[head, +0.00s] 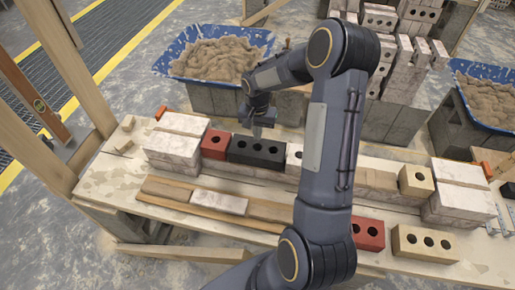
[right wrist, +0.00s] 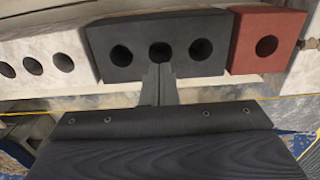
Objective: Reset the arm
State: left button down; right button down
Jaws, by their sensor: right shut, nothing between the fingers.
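My right arm reaches across the head view. Its gripper (head: 257,131) points down at the far edge of a black brick (head: 256,151) in the brick row. In the right wrist view the gripper's fingers (right wrist: 158,72) are together and empty, with their tips in front of the black brick (right wrist: 190,52), just beside its middle hole. I cannot tell whether they touch it. A red brick (head: 215,143) stands beside the black one; it also shows in the right wrist view (right wrist: 266,42). My left gripper is in neither view.
The row stands on a wooden bench (head: 125,190) between pale block stacks (head: 172,147) and (head: 458,203). A blue mortar tub (head: 178,50) is behind the gripper, another (head: 492,78) at right. Wooden posts (head: 72,75) rise at left. A tan brick (head: 425,243) lies at the front.

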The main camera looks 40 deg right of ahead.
jog(key=shift+r, duration=0.1)
dwell(0.6)
jog(key=s+a+r+n+t, duration=0.2)
jog(key=s+a+r, duration=0.2)
jog(key=r, duration=0.5)
jog(key=s+a+r+n+t+y, duration=0.1)
jog(key=s+a+r+n+y, duration=0.1)
jog(key=s+a, duration=0.5)
jog(key=s+a+r+n+t+y, duration=0.1)
jog(key=s+a+r+n, duration=0.3)
jog(key=s, duration=0.7)
jog(key=a+r+t, duration=0.1)
jog(key=a+r, duration=0.1)
jog(key=a, duration=0.1)
jog(key=shift+s+r+n+t+y, duration=0.2)
jog(key=shift+n+t+y, duration=0.1)
jog(key=shift+y, duration=0.1)
